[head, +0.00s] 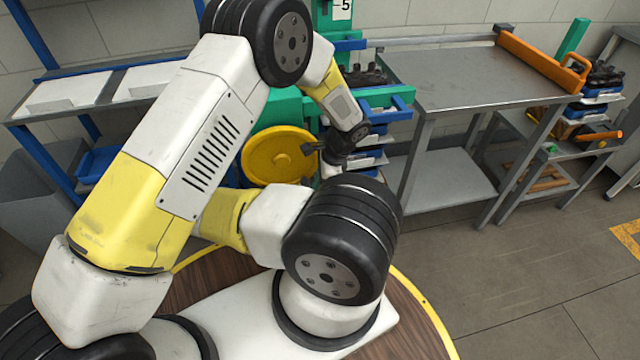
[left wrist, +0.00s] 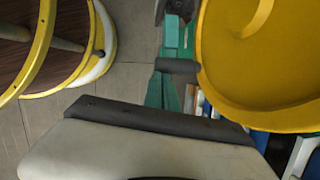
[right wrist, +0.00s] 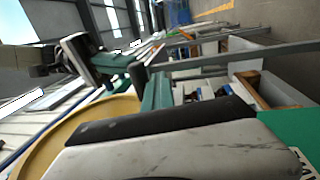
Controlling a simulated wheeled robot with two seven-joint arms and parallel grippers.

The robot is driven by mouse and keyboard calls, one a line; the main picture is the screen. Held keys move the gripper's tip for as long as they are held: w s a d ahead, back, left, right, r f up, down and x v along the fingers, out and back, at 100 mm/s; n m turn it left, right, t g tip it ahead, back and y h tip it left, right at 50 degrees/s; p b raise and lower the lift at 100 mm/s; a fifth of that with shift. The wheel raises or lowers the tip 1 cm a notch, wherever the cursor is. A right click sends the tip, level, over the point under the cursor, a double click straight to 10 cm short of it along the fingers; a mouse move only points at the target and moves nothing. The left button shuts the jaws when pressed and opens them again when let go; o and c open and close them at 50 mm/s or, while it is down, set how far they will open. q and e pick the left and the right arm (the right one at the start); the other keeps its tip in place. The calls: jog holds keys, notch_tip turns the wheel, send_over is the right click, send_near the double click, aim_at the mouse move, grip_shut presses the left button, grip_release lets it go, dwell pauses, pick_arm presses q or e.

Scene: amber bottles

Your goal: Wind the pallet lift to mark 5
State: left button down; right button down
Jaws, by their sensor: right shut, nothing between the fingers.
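My left arm reaches across the head view. The wheel (right wrist: 75,130) also shows in the right wrist view.
A grey steel table (head: 460,80) stands right of the lift, with an orange tray-like piece (head: 545,60) on its edge. Blue bins (head: 385,98) sit beside the post. A blue-framed shelf (head: 70,100) is at the left. The floor (head: 500,270) at right is clear.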

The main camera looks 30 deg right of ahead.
jog(key=c, duration=1.2)
grip_release()
jog(key=shift+c, duration=0.2)
jog(key=shift+r, duration=0.15)
jog(key=shift+w+a, duration=0.1)
